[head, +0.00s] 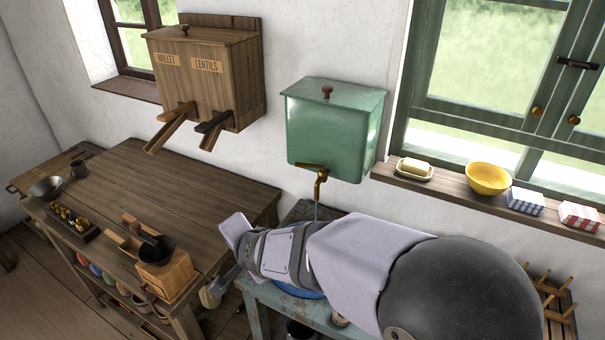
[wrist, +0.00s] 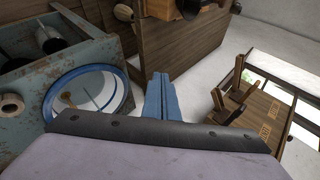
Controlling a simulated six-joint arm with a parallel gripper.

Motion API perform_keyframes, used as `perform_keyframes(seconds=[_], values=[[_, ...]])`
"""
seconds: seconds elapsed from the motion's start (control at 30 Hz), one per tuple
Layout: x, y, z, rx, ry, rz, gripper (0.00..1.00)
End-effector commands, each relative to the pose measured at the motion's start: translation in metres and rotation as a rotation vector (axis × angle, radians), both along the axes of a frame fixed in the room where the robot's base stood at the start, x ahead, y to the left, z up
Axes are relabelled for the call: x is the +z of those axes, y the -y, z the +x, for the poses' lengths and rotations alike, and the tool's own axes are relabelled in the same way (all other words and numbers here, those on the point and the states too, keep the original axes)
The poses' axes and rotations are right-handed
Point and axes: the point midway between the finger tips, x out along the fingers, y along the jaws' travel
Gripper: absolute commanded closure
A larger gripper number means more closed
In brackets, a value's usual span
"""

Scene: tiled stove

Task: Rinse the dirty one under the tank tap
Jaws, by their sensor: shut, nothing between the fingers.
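The green tank (head: 332,130) hangs on the wall with a brass tap (head: 320,178) at its lower front. A thin pale line, apparently water, drops from the tap. A white basin with a blue rim (wrist: 128,92) sits on the worn blue stand (wrist: 28,75); my arm hides most of it in the head view. A small brown thing (wrist: 68,98) shows within the basin's outline; I cannot tell what it is. My gripper (wrist: 158,82) is shut and empty, beside the basin and apart from it. I cannot tell which item is the dirty one.
A grain box (head: 200,75) hangs above. The sill holds butter (head: 414,169), a yellow bowl (head: 488,178) and checked packets (head: 525,201).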

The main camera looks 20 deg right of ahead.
Motion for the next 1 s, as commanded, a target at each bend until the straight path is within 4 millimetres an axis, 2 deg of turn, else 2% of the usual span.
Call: perform_keyframes(seconds=[0.07,0.17,0.3,0.4,0.6,1.0], values=[[-0.009,0.028,-0.002,-0.143,0.043,0.025,1.00],[-0.005,0.066,-0.001,-0.323,0.130,0.052,1.00],[0.024,0.110,0.007,-0.527,0.294,0.089,1.00],[0.048,0.131,0.011,-0.623,0.404,0.115,1.00],[0.078,0.149,0.013,-0.706,0.537,0.158,1.00],[0.078,0.152,0.020,-0.719,0.538,0.184,1.00]])
